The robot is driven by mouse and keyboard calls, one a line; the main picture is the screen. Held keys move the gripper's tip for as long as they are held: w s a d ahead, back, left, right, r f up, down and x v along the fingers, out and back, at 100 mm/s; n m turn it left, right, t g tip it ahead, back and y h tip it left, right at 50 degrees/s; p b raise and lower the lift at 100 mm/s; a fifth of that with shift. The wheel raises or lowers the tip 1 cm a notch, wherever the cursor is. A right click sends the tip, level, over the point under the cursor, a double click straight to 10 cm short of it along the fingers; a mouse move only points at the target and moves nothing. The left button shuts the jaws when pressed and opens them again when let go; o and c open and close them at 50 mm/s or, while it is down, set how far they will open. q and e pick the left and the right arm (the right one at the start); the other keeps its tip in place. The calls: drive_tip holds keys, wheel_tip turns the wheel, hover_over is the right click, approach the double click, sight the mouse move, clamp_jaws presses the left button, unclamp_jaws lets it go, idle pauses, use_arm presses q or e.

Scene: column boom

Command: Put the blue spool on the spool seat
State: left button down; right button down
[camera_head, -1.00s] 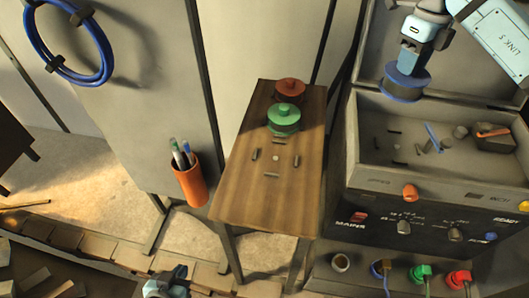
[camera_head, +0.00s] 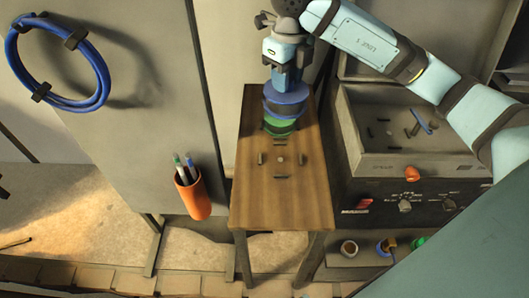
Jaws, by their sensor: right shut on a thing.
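My right gripper (camera_head: 285,81) is shut on the blue spool (camera_head: 286,102) and holds it over the far part of the wooden table (camera_head: 262,205). The green spool (camera_head: 280,128) stands on the table and shows just below the blue spool in the picture, partly covered by it. The red spool seen earlier behind the green one is hidden now. The spool seat (camera_head: 280,160), a small pale centre spot with several short dark stops around it, is bare on the table, nearer than the green spool. My left gripper is out of view.
An orange cup (camera_head: 194,196) with pens hangs left of the table. A grey console (camera_head: 400,160) with an open tray, knobs and loose parts stands close on the right. The near half of the table is clear. A blue hose coil (camera_head: 60,100) hangs at upper left.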

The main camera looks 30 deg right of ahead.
drive_tip(key=shift+a+f, duration=0.15)
drive_tip(key=shift+f, duration=9.8)
drive_tip(key=shift+f+b, duration=0.15)
drive_tip(key=shift+b, duration=0.2)
drive_tip(key=c, duration=0.8)
unclamp_jaws()
drive_tip(key=shift+s, duration=0.1)
